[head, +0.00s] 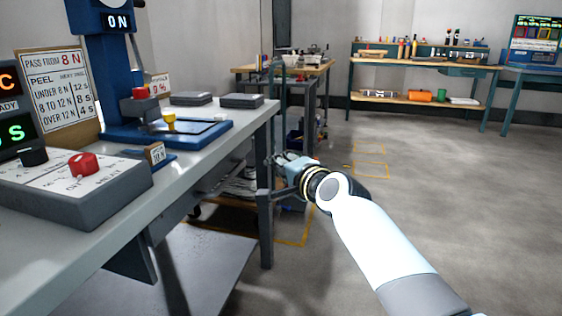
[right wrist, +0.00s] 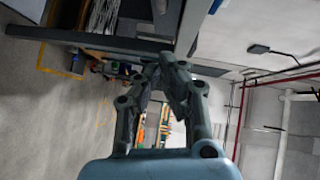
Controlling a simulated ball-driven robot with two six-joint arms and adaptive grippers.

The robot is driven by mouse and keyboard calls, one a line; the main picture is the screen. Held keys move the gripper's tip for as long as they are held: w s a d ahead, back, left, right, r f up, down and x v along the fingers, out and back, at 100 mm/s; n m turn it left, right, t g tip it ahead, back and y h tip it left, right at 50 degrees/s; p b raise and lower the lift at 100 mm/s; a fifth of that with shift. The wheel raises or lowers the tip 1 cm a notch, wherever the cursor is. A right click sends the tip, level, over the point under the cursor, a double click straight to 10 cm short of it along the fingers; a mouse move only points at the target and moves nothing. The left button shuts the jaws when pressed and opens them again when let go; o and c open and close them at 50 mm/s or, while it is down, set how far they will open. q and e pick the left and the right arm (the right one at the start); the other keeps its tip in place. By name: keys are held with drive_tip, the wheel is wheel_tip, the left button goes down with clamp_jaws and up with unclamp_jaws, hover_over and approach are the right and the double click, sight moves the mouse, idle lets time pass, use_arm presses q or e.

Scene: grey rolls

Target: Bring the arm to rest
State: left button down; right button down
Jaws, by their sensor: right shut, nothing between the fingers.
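My right arm reaches in from the lower right of the head view. Its gripper (head: 286,172) is beside the right end of the grey workbench (head: 190,155), lower than the bench top and in front of a bench leg. In the right wrist view the gripper (right wrist: 160,62) has its fingertips together and holds nothing. In that view the bench edge passes close beyond the fingertips; I cannot tell whether they touch it. My left gripper is not in view.
On the bench are a control box with a red knob (head: 83,164), a blue press stand (head: 168,130) and two grey blocks (head: 241,101). A lower shelf (head: 205,265) lies under the bench. A wooden-topped table (head: 300,68) stands behind. The floor (head: 440,180) to the right is clear.

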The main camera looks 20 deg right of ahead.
drive_tip(key=p+v, duration=0.2)
drive_tip(key=v, duration=0.6)
drive_tip(key=s+d+f+n+g+h+p, duration=0.1)
drive_tip(key=s+d+f+n+g+p, duration=0.2)
drive_tip(key=s+f, duration=1.05)
drive_tip(key=s+d+f+n+g+h+p, duration=0.15)
drive_tip(key=s+f+g, duration=0.35)
drive_tip(key=s+f, duration=0.9)
drive_tip(key=s+d+f+n+g, duration=0.2)
drive_tip(key=s+f, duration=0.3)
drive_tip(key=s, duration=0.6)
drive_tip(key=s+d+f+n+g+h+p, duration=0.1)
drive_tip(key=s+d+f+n+g, duration=0.2)
drive_tip(key=s, duration=0.7)
drive_tip(key=s+d+f+n+g+h, duration=0.1)
drive_tip(key=s+f+n, duration=0.3)
drive_tip(key=s+f, duration=0.4)
drive_tip(key=s+d+g, duration=0.1)
drive_tip(key=s, duration=0.2)
drive_tip(key=shift+s+d+g, duration=0.3)
drive_tip(key=shift+s+d, duration=0.05)
drive_tip(key=shift+n, duration=0.25)
